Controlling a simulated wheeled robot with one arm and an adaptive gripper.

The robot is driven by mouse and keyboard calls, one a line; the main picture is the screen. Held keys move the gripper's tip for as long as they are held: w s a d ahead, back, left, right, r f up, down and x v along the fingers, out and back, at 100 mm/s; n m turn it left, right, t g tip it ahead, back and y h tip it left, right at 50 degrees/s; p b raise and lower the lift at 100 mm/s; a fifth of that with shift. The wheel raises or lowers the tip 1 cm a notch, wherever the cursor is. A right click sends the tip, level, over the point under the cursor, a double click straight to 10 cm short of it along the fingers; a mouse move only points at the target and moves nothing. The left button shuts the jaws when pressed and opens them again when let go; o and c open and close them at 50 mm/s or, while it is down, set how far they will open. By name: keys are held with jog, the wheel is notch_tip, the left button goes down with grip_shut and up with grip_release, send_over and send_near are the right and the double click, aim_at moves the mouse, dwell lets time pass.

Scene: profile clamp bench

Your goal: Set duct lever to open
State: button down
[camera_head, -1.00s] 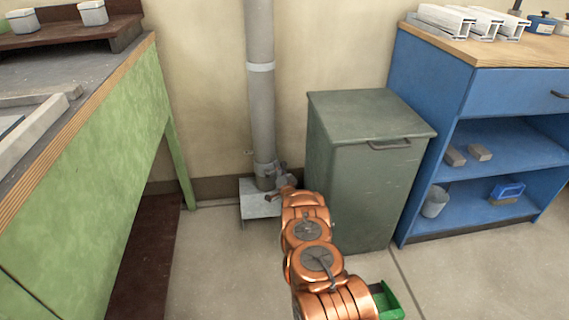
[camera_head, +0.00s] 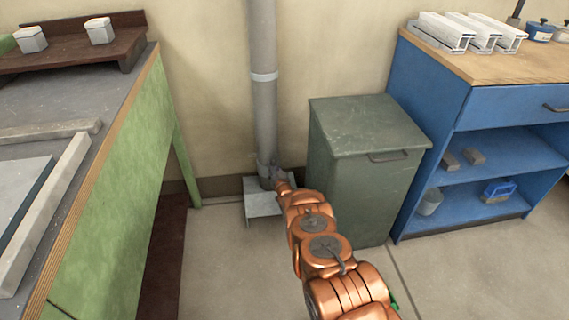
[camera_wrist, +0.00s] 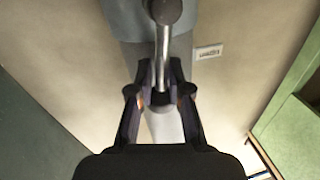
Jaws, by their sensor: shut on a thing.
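The grey duct (camera_head: 263,110) runs down the wall to a pale metal plate at the floor; it also shows behind my gripper in the wrist view (camera_wrist: 180,47). The duct lever (camera_wrist: 162,47) is a thin bright metal rod with a dark rounded piece at its upper end in the wrist view. My gripper (camera_wrist: 160,72) is shut on the rod, with a fingertip on each side. In the head view my gripper (camera_head: 277,175) is small, low beside the duct, and the lever is too small there to make out its setting.
A grey-green bin (camera_head: 360,185) stands close to the right of my arm. A blue shelf unit (camera_head: 450,140) is beyond it. A green workbench (camera_head: 120,190) is at the left. A small label (camera_wrist: 208,52) is on the wall. Bare floor lies between bench and bin.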

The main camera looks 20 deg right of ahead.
jog(key=shift+w+a+r+n+p, duration=0.25)
jog(key=shift+a+r+n, duration=0.1)
jog(key=shift+r, duration=0.15)
jog(key=shift+w+a+r+n+p, duration=0.1)
jog(key=shift+w+a+r+n, duration=0.1)
jog(key=shift+r+n, duration=0.2)
jog(key=shift+a+r, duration=0.1)
jog(key=shift+r, duration=0.05)
jog(key=c, duration=1.3)
grip_release()
jog(key=shift+c, duration=0.2)
jog(key=o, duration=0.3)
jog(key=shift+s+f, duration=0.1)
jog(key=shift+f, duration=0.2)
jog(key=shift+o, duration=0.4)
jog(key=shift+s+f, duration=0.1)
jog(key=shift+f, duration=0.15)
jog(key=shift+s+f, duration=0.1)
jog(key=shift+s, duration=0.05)
jog(key=s, duration=1.1)
jog(key=shift+s, duration=0.35)
jog(key=shift+a, duration=0.15)
